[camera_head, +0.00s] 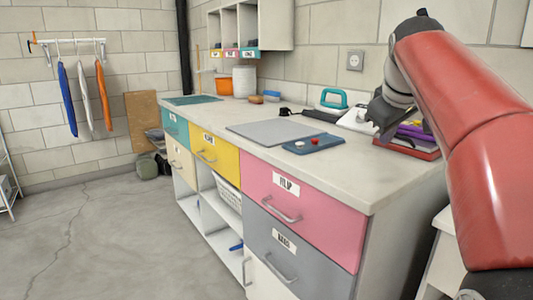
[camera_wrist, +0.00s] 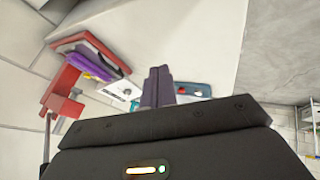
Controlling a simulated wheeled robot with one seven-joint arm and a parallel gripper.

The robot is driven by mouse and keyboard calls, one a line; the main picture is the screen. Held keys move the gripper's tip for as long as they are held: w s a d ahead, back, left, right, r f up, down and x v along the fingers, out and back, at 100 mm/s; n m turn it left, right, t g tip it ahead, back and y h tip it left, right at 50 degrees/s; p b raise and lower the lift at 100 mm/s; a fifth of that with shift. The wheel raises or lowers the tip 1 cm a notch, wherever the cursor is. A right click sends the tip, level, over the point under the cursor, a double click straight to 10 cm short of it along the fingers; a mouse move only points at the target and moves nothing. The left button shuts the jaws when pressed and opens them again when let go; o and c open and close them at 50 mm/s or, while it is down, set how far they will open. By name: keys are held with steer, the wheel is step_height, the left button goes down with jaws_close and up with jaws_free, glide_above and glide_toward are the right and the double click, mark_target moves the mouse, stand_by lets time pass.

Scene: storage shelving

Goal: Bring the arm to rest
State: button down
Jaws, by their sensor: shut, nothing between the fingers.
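My red arm (camera_head: 455,95) reaches in from the right side of the head view and bends down over the right end of the counter. My gripper (camera_head: 382,115) is dark and hangs near the back of the counter, partly hidden by the arm's own links. In the wrist view my gripper (camera_wrist: 158,86) shows two dark fingers pressed together with nothing between them. The fingers appear in front of the pale countertop (camera_wrist: 210,40). I cannot tell exactly how high above it they are.
A stack of red and purple items (camera_head: 415,140) lies close beside my gripper, also seen in the wrist view (camera_wrist: 90,58). A blue panel with buttons (camera_head: 315,144), a grey mat (camera_head: 270,131) and a teal-handled object (camera_head: 334,98) are on the counter. The floor (camera_head: 90,235) at left is clear.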

steer(key=s+a+f+m+y, duration=0.1)
steer(key=s+a+f, duration=0.3)
steer(key=s+f, duration=0.9)
steer(key=s+a+f+m+g, duration=0.1)
steer(key=s+a+f+m, duration=0.3)
steer(key=s+f, duration=0.9)
steer(key=shift+a+f+m+y, duration=0.3)
steer(key=shift+a+f+y, duration=0.1)
steer(key=shift+a+f, duration=0.4)
